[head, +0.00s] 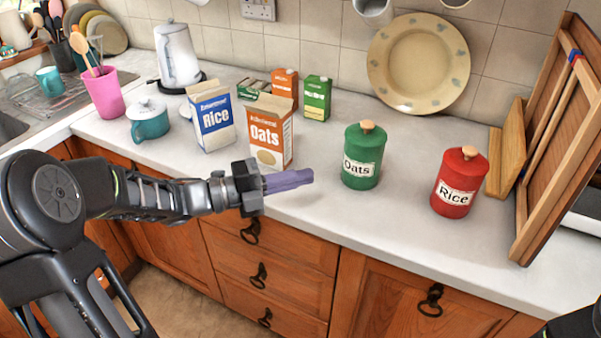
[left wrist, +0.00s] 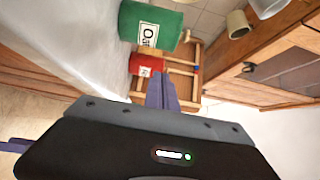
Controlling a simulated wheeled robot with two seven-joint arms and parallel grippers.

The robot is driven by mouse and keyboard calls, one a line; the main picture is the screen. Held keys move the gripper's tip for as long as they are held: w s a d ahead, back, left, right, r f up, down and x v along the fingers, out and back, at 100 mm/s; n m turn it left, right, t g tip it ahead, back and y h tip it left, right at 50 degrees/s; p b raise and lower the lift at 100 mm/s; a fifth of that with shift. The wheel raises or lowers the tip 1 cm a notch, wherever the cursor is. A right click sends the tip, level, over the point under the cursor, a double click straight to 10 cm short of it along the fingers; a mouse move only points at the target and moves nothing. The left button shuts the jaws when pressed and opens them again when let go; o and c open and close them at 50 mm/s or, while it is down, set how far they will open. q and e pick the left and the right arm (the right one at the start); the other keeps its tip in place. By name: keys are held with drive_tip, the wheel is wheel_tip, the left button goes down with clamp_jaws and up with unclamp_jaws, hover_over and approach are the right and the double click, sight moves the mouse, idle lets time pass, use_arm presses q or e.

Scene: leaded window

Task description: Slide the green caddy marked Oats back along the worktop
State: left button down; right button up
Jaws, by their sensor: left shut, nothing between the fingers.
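The green caddy (head: 363,157) marked Oats stands upright on the white worktop (head: 330,220), with a wooden knob on its lid. It also shows in the left wrist view (left wrist: 150,24), tilted by the camera's angle. My left gripper (head: 312,176) is shut and empty, its purple fingers together and pointing right. In the head view the fingertips are left of the caddy and a little nearer the front edge, with a gap between them. In the left wrist view the shut fingers (left wrist: 161,90) lie below the caddy.
A red Rice caddy (head: 459,182) stands to the right of the green one, before a leaning wooden frame (head: 545,140). Behind are a plate (head: 418,62) against the tiles and a green carton (head: 317,98). An orange Oats box (head: 270,132) stands to the left. Worktop behind the caddy is clear.

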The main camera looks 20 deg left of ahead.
sight(361, 156)
use_arm(q)
drive_tip(key=w+d, duration=0.2)
drive_tip(key=w, duration=0.1)
drive_tip(key=w+d+p, duration=0.1)
drive_tip(key=w+d, duration=0.1)
drive_tip(key=w, duration=0.1)
drive_tip(key=w+d+p, duration=0.1)
drive_tip(key=w+d, duration=0.1)
drive_tip(key=w, duration=0.1)
drive_tip(key=shift+w+d, duration=0.1)
